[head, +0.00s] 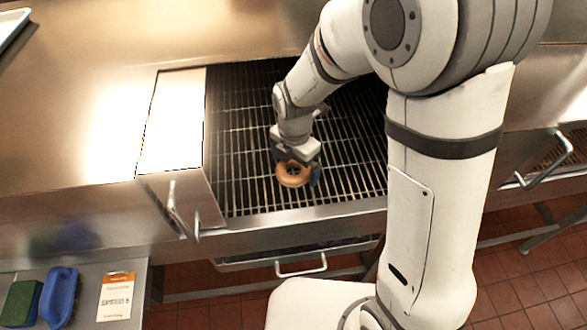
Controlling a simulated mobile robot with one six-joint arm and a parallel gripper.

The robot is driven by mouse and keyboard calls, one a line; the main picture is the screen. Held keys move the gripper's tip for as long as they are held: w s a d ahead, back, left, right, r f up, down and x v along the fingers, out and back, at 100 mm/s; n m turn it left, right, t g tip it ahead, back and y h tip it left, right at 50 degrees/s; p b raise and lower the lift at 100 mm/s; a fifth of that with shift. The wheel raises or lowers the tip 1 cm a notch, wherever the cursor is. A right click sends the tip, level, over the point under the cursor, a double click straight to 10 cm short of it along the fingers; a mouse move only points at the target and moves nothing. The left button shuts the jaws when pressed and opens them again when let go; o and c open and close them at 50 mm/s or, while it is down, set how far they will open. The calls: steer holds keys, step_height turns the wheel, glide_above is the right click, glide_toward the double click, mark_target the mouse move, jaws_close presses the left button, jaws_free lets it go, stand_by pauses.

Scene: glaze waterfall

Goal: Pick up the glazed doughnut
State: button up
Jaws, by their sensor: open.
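The glazed doughnut (293,175) is a brown ring lying on the dark wire grate (240,150). My gripper (298,170) is right over it, pointing down. The gripper is open, with one finger at the doughnut's right side. The other finger is hard to make out, and I cannot tell whether the fingers touch the doughnut. The gripper body hides the doughnut's far edge.
A steel counter (70,130) borders the grate on the left. A steel handle (183,215) stands at the grate's front left.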

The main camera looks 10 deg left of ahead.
steer(key=shift+f, duration=0.2)
steer(key=c, duration=0.9)
steer(key=shift+r, duration=0.15)
